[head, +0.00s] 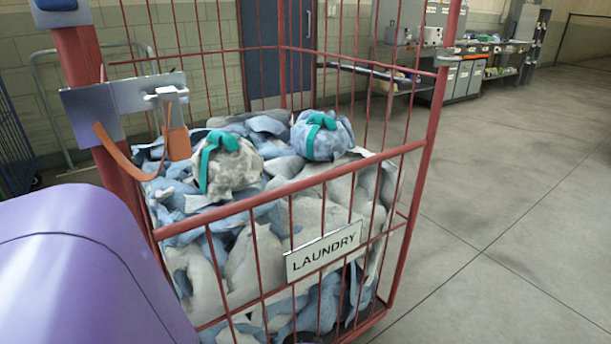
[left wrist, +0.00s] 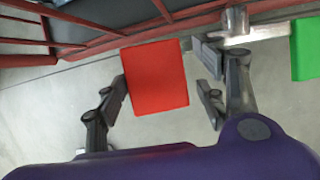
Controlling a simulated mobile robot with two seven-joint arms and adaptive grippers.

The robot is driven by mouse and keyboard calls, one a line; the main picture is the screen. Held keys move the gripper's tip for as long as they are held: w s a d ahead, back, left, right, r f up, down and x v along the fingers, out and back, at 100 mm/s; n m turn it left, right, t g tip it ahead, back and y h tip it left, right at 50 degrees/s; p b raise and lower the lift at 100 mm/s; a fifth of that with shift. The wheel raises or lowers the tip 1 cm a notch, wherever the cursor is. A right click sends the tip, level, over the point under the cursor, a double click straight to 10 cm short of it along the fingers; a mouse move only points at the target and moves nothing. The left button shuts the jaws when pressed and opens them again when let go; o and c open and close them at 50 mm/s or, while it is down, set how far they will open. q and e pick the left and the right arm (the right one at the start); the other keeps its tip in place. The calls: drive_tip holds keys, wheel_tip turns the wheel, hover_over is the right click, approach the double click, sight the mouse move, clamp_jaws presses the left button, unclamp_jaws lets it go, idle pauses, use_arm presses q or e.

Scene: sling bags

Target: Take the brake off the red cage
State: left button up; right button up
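The red cage (head: 419,172) stands before me in the head view, with red bars, a white LAUNDRY sign (head: 323,250) and a heap of grey and blue cloth bundles inside. Its lower red frame (left wrist: 120,40) crosses the top of the left wrist view. There a flat red square pad (left wrist: 157,78) lies between the fingers of my left gripper (left wrist: 160,85). The gripper is open. Its left finger looks close to the pad's left edge; I cannot tell if they touch. A gap shows on the right. A green pad (left wrist: 306,48) is at the right edge, beyond a grey metal bracket (left wrist: 250,34). My right gripper is out of view.
A grey latch plate (head: 92,108) with an orange strap (head: 118,152) is on the cage's left post. Two bundles tied with teal bands lie on top of the load. Grey bins and shelves (head: 462,78) stand far back. The floor to the right is clear.

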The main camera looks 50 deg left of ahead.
use_arm(q)
drive_tip(key=shift+o, duration=0.7)
drive_tip(key=shift+w+d, duration=0.1)
drive_tip(key=shift+w, duration=0.05)
drive_tip(key=shift+s+f, duration=0.1)
drive_tip(key=shift+s, duration=0.1)
drive_tip(key=shift+d+r, duration=0.1)
drive_tip(key=shift+r, duration=0.25)
drive_tip(key=v, duration=0.2)
drive_tip(key=shift+w+d+r, duration=0.1)
drive_tip(key=shift+w+r, duration=0.15)
drive_tip(key=w+d, duration=0.4)
drive_tip(key=d, duration=0.7)
drive_tip(key=shift+d+f, duration=0.1)
